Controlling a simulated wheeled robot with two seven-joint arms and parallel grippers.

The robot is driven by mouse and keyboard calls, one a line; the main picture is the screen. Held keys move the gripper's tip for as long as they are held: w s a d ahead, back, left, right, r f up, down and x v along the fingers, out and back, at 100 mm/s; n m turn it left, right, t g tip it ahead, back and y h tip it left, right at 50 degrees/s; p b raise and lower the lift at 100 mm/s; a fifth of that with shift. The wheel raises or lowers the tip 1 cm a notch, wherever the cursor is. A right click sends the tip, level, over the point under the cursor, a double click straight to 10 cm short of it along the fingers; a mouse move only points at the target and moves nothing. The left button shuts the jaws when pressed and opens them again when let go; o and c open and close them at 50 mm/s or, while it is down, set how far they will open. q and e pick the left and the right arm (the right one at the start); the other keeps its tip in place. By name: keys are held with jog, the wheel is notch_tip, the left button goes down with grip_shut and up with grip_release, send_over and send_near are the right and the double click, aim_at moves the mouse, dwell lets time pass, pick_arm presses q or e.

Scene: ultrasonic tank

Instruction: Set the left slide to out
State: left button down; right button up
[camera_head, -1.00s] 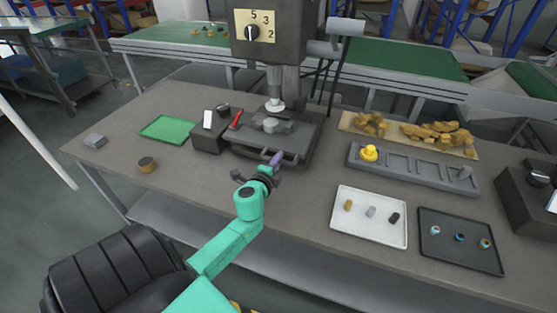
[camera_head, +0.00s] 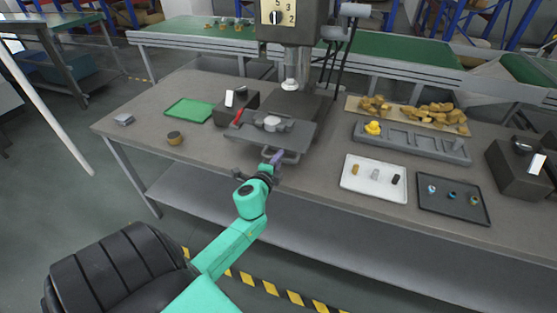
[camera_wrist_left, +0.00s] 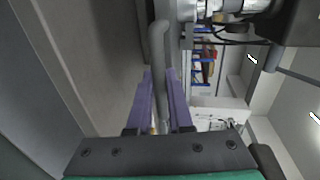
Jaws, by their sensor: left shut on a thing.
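The left slide (camera_head: 240,131) is a dark grey plate with a round light piece (camera_head: 273,123) on it. It sticks out toward me in front of the press base (camera_head: 305,104). Its bar handle (camera_head: 290,158) is at the front edge. My left gripper (camera_head: 277,158) is shut on the handle. In the left wrist view, the grey handle (camera_wrist_left: 158,42) runs between the purple fingers of the left gripper (camera_wrist_left: 160,78). The fingers hide part of the handle in the head view. My right gripper is not in view.
A red piece (camera_head: 237,118) and a dark box (camera_head: 235,105) with a white switch are left of the slide. A green mat (camera_head: 189,110) lies further left. A white tray (camera_head: 374,192) and a dark tray (camera_head: 453,211) are to the right. The front table edge is near the gripper.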

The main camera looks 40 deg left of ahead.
pick_arm(q)
jog(key=shift+d+f, duration=0.1)
jog(key=shift+f, duration=0.15)
jog(key=c, duration=0.8)
grip_release()
jog(key=shift+s, duration=0.1)
jog(key=shift+c, duration=0.2)
jog(key=shift+s+r, duration=0.15)
jog(key=shift+r, duration=0.05)
jog(key=b+v, duration=0.2)
jog(key=v, duration=1.2)
jog(key=shift+s+d, duration=0.2)
